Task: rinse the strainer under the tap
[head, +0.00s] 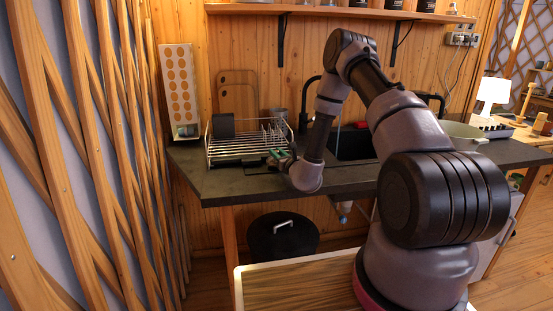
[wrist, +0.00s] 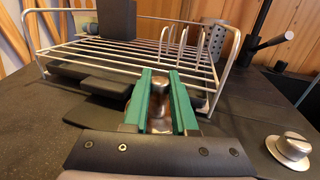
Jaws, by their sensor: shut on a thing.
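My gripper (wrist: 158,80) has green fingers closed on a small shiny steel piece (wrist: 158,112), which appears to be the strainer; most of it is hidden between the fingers. In the head view my gripper (head: 281,158) is low over the counter, at the front right of the dish rack (head: 236,157). The black tap (head: 307,92) stands behind my forearm, partly hidden. A thin pale vertical streak (head: 338,130), seemingly running water, shows over the dark sink (head: 356,146) to the right of my gripper.
The wire dish rack (wrist: 228,50) is just ahead of my fingers, with a grey cutlery holder (wrist: 213,38). A round metal knob (wrist: 290,148) sits on the counter at the right. Bare counter (head: 225,184) lies at the front left.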

